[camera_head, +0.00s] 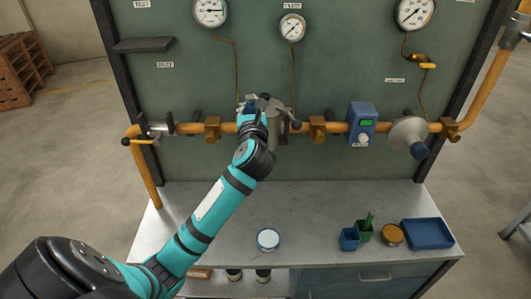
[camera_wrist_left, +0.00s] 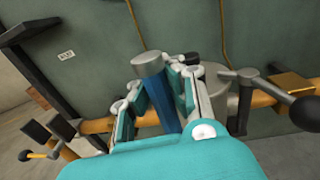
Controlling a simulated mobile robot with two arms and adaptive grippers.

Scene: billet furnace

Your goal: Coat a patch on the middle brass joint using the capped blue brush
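The middle brass joint (camera_head: 317,128) sits on the orange pipe, right of a grey cylinder (camera_head: 278,115) with a black-knobbed lever. It also shows at the upper right of the left wrist view (camera_wrist_left: 293,83). My left gripper (camera_head: 252,106) is in front of the pipe, left of that joint and apart from it. In the left wrist view, its fingers are closed around a blue, grey-topped object (camera_wrist_left: 157,92), which looks like the capped blue brush. The brush's lower end is hidden. My right gripper is not in view.
Other brass joints (camera_head: 212,128) sit along the pipe. A blue box (camera_head: 361,122) and a grey valve (camera_head: 407,134) are to the right.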

